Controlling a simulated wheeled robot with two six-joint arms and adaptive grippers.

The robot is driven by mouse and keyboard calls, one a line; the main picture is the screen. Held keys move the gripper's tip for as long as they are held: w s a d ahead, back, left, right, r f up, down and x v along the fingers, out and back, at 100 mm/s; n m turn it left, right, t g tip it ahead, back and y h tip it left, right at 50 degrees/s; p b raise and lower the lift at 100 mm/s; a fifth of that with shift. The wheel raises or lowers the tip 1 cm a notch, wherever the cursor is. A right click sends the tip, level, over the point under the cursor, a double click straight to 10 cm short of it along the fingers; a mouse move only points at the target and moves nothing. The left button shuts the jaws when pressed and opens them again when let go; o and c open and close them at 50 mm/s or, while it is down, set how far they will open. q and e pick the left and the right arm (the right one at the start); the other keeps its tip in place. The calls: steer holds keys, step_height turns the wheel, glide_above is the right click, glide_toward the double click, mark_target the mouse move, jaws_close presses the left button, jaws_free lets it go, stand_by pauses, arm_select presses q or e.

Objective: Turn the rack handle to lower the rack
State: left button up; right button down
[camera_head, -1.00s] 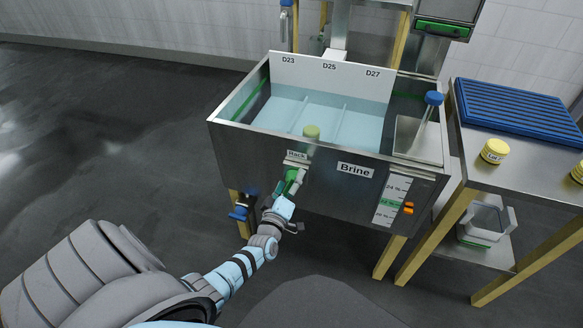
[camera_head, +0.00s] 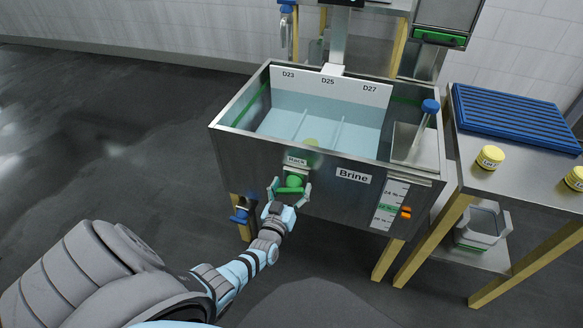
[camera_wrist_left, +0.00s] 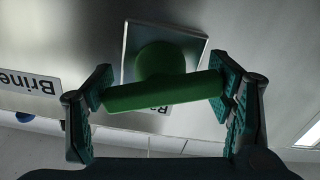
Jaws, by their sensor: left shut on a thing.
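The green rack handle (camera_head: 290,184) is on the front wall of the steel brine tank, under the "Rack" label (camera_head: 296,161). Its bar lies about level. My left gripper (camera_head: 291,190) is shut on the handle, with one finger at each end of the bar. In the left wrist view the green handle (camera_wrist_left: 165,92) spans between the two fingers, and its round hub sits on a square metal plate. A pale yellow-green round thing (camera_head: 311,143) shows low in the water behind the front wall. The rack is mostly hidden. My right gripper is not in view.
The brine tank (camera_head: 240,150) has a white board (camera_head: 350,84) marked D23, D25 and D27 at its back. A gauge (camera_head: 390,205) with an orange marker is at front right. A side table (camera_head: 520,180) holds a blue slatted tray (camera_head: 515,118) and yellow tubs (camera_head: 490,157).

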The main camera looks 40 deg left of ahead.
arm_select(q)
steer(key=shift+m, duration=0.4)
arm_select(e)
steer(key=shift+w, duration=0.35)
arm_select(q)
steer(key=o, duration=1.2)
steer(key=shift+s, duration=0.1)
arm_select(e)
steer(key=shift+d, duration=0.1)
arm_select(q)
steer(key=v, duration=1.2)
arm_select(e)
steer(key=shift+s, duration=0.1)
